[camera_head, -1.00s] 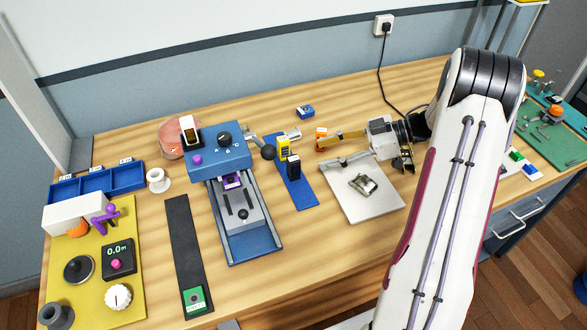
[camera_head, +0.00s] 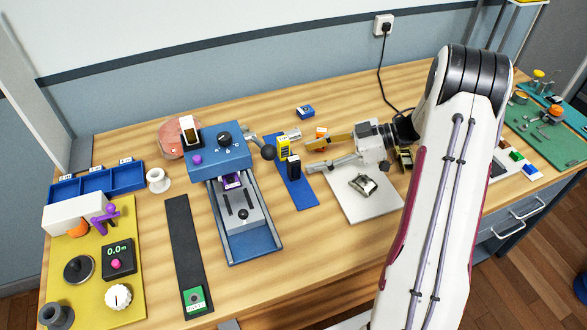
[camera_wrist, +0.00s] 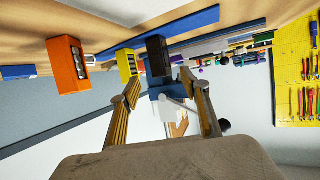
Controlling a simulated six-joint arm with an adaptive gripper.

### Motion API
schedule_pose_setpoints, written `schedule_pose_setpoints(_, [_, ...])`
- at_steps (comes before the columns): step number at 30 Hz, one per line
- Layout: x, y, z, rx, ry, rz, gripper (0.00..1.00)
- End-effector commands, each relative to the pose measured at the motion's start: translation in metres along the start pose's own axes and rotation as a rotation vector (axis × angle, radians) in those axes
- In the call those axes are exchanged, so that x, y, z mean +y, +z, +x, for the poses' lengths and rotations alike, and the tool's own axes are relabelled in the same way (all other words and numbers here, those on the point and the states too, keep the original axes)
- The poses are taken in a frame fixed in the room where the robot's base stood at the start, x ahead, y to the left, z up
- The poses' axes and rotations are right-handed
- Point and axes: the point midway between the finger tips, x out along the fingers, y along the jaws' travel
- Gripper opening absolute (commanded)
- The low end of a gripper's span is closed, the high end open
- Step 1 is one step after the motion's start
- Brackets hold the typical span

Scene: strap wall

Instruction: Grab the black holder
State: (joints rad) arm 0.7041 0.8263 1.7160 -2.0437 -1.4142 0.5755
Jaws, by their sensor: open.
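The black holder (camera_head: 293,168) stands upright on the blue mat (camera_head: 305,198), just in front of a yellow holder (camera_head: 283,149). My gripper (camera_head: 308,157) is open and empty, low over the table to the right of the black holder, with its fingers pointing left at it. In the wrist view the black holder (camera_wrist: 158,57) shows beyond the gap between my open fingertips (camera_wrist: 159,83), and it looks apart from both. The yellow holder (camera_wrist: 127,62) is to its left there.
An orange holder (camera_head: 321,132) stands just behind my gripper. A blue machine (camera_head: 219,150) with a dark ball-ended lever (camera_head: 268,152) is close on the left. A white plate (camera_head: 365,205) with a metal part (camera_head: 362,184) lies in front of my gripper.

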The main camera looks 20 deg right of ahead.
Motion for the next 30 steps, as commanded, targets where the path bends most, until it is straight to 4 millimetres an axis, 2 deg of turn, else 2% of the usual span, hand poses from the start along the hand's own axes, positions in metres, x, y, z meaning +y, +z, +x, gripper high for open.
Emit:
schedule_pose_setpoints(13, [-0.004,-0.005,0.043,0.0,-0.001,0.0,0.46])
schedule_pose_setpoints(30, [-0.003,-0.004,0.046,0.0,0.001,0.0,0.46])
